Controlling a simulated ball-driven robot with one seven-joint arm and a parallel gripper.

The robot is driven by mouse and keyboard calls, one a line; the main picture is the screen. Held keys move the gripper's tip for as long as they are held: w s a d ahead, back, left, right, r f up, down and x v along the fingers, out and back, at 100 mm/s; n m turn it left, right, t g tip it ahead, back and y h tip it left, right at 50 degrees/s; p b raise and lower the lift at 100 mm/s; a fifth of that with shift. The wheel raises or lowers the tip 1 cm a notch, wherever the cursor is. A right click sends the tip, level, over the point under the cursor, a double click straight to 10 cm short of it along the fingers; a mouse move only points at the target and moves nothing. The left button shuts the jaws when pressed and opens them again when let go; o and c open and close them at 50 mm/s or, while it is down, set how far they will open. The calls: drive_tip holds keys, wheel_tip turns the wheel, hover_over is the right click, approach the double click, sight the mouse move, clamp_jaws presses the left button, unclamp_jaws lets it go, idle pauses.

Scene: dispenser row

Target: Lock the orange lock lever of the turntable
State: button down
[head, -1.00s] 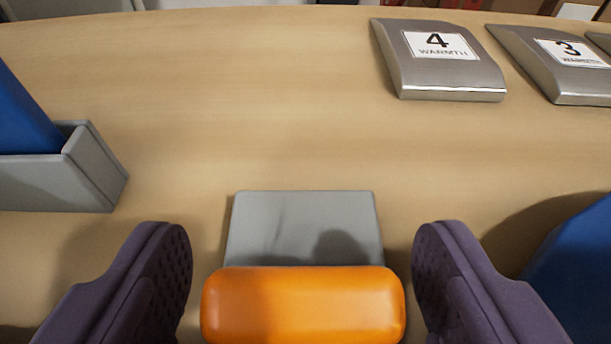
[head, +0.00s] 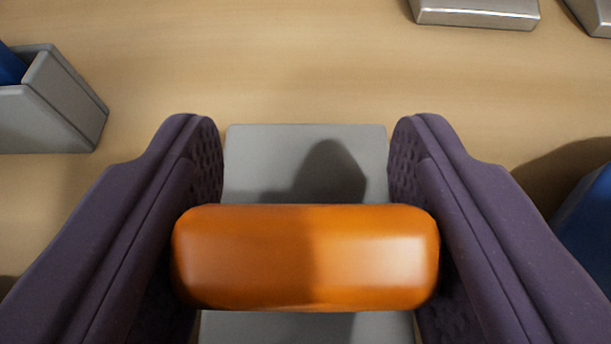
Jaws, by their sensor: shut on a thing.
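The orange lock lever (head: 305,258) lies crosswise in the lower middle of the head view, above a flat grey plate (head: 255,160) on the wooden surface. My gripper (head: 305,165) has its two dark purple fingers on either side of the lever, shut on its left and right ends. The fingertips reach past the lever over the far part of the plate. The lever hides the middle of the plate. The turntable itself cannot be made out.
A grey holder (head: 60,112) with a blue thing in it stands at the left. Another blue thing (head: 590,225) is at the right edge. Silver blocks (head: 475,12) sit at the top right. The wooden surface (head: 260,60) beyond the plate is clear.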

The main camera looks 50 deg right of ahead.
drive_tip(key=shift+w+d+r+g+y+p, duration=0.3)
drive_tip(key=shift+g+y+p, duration=0.25)
drive_tip(key=shift+p, duration=0.45)
drive_tip(key=shift+w+d+g+y+p, duration=0.3)
drive_tip(key=shift+d+g+y+p, duration=0.25)
drive_tip(key=shift+y+p, duration=0.45)
drive_tip(key=shift+w+d+f+g+y+p, duration=0.25)
drive_tip(key=shift+g+y+p, duration=0.4)
drive_tip(key=shift+y, duration=0.15)
drive_tip(key=shift+w+d+f+g+y+p, duration=0.25)
drive_tip(key=shift+g+y+p, duration=0.25)
drive_tip(key=shift+g+y, duration=0.2)
drive_tip(key=shift+f, duration=0.1)
drive_tip(key=shift+c, duration=2.4)
unclamp_jaws()
